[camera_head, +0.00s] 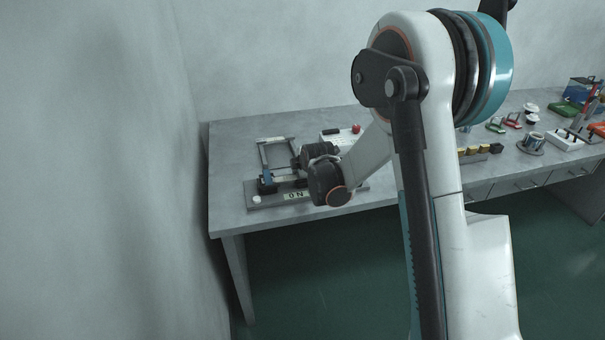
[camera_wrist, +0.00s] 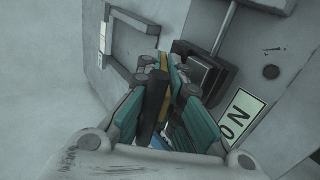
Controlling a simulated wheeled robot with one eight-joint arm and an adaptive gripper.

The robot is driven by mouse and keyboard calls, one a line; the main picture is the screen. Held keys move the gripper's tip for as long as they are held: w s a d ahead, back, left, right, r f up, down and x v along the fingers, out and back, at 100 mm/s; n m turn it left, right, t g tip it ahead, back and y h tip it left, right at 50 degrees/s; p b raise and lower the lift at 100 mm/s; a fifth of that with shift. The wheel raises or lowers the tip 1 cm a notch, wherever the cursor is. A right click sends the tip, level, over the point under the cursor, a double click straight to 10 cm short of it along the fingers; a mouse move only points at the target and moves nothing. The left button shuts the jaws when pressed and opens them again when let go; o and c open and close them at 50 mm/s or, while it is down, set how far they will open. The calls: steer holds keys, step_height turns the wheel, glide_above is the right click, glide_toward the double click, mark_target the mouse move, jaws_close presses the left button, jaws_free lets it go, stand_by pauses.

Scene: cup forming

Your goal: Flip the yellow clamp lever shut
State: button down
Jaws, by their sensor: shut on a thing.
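The yellow clamp lever shows in the wrist view as a narrow yellow strip (camera_wrist: 164,62) between the fingers of my gripper (camera_wrist: 168,80). The fingers, teal and dark grey, are closed around it and hide most of its length. In the head view my gripper (camera_head: 290,179) is low over the clamp's grey base plate (camera_head: 259,190) at the left of the table. There the lever is hidden behind my wrist and gripper. How far the lever is turned cannot be told. A dark block (camera_wrist: 206,74) with a grey rod stands beside the fingers in the wrist view.
An ON label (camera_head: 296,195) is on the plate's front, with a white knob (camera_head: 257,200) at its left. A grey frame (camera_head: 264,156) stands behind. A white box with a red button (camera_head: 356,129) is further back. Several small parts lie at the table's right.

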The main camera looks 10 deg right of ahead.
steer(key=shift+s+f, duration=0.1)
stand_by(0.3)
steer(key=c, duration=1.8)
jaws_free()
steer(key=shift+o, duration=0.2)
steer(key=v, duration=0.8)
steer(key=shift+f, duration=0.1)
